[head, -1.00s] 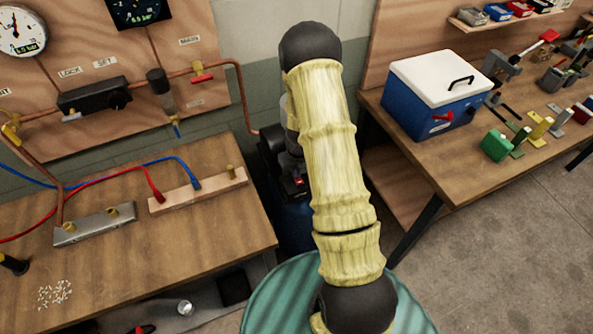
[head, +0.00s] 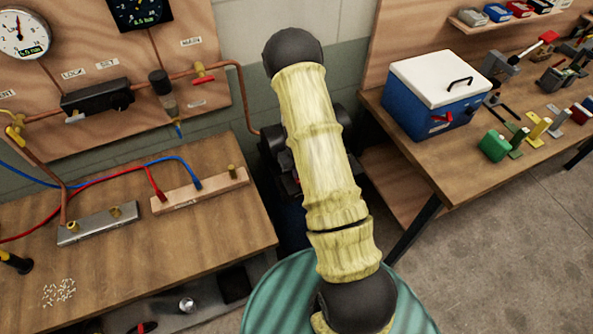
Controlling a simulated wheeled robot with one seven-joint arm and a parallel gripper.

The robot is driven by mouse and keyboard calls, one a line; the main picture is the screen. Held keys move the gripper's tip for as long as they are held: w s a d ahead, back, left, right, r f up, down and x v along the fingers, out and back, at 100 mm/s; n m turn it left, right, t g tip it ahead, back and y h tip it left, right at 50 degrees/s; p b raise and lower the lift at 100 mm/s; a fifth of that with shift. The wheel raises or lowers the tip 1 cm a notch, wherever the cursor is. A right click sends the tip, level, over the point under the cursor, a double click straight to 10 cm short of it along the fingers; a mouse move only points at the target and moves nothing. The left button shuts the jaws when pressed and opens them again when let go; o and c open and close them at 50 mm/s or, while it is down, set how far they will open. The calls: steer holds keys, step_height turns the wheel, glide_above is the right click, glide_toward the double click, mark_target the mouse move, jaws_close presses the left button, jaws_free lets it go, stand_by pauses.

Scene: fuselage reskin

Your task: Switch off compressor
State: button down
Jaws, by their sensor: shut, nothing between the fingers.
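The compressor (head: 272,152) stands on the floor between the two benches. It has a dark motor top and a dark blue tank (head: 291,222). My yellow-sleeved arm crosses in front of it and hides much of its right and middle part. A little red shows at the arm's left edge on the compressor, but I cannot make out a switch or its position. My gripper is not visible; only the sleeved links and dark joints of my arm show.
The right bench (head: 440,170) holds a blue cooler (head: 425,105) and several small coloured parts. Floor is clear at lower right.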

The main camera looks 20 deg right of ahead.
steer(key=shift+s+a+f, duration=0.1)
steer(key=shift+s+f, duration=0.1)
steer(key=shift+s, duration=0.3)
steer(key=shift+s+f, duration=0.2)
steer(key=shift+s, duration=0.3)
steer(key=r+p, duration=0.2)
steer(key=r, duration=0.1)
steer(key=r+p, duration=0.1)
steer(key=r, duration=0.1)
steer(key=shift+w+r+p, duration=0.1)
steer(key=shift+w+p, duration=0.2)
steer(key=shift+p, duration=0.05)
step_height(320, 180, up, 10)
steer(key=b, duration=0.2)
steer(key=shift+s+f, duration=0.15)
steer(key=shift+f, duration=0.1)
